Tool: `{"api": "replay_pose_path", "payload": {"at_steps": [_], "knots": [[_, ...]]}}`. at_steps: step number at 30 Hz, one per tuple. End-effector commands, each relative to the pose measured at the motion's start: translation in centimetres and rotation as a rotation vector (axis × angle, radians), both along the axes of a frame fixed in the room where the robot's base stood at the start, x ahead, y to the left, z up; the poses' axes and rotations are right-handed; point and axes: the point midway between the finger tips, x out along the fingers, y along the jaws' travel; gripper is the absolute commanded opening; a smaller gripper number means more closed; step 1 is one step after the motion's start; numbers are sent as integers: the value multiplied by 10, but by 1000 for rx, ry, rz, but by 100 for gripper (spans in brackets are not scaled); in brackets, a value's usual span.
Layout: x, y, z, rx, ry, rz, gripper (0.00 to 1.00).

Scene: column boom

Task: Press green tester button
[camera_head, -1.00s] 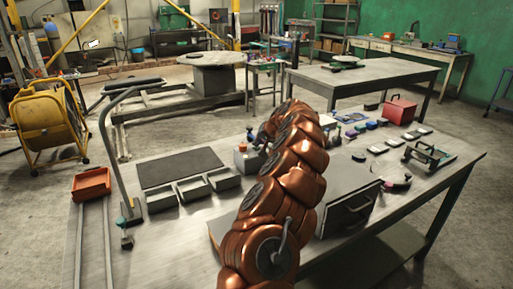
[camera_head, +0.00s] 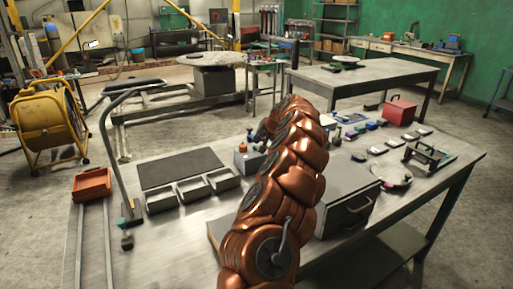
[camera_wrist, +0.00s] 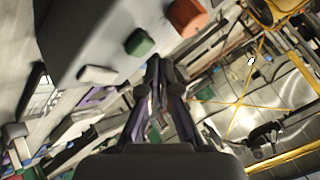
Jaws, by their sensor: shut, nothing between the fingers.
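The tester is a grey box. In the wrist view its face (camera_wrist: 85,38) fills the upper left, with a green button (camera_wrist: 140,41), a larger orange-red button (camera_wrist: 187,17) and a pale flat part (camera_wrist: 97,74). My gripper (camera_wrist: 156,72) is shut and empty, its tips just below the green button in the picture. I cannot tell whether they touch it; a gap seems to show. In the head view the box (camera_head: 247,161) stands on the bench with its orange-red button (camera_head: 242,147) showing. My arm covers much of that area, and the green button cannot be made out there.
On the bench (camera_head: 182,236), a dark mat (camera_head: 180,167) and grey trays (camera_head: 194,189) lie left of the box. A grey case (camera_head: 345,205) stands right of my arm. A red box (camera_head: 399,112) and several small items sit behind.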

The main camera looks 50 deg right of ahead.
Motion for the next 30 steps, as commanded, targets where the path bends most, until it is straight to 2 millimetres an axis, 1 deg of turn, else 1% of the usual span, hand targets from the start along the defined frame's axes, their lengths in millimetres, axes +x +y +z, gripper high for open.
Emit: {"api": "replay_pose_path", "payload": {"at_steps": [5, 8, 24, 30], "knots": [[0, 0, 1, -1, -1, -1, 0], [0, 0, 5, -1, -1, -1, 0], [0, -1, 48, -2, 0, -2, 0], [0, -1, 50, -1, 0, -1, 0]]}}
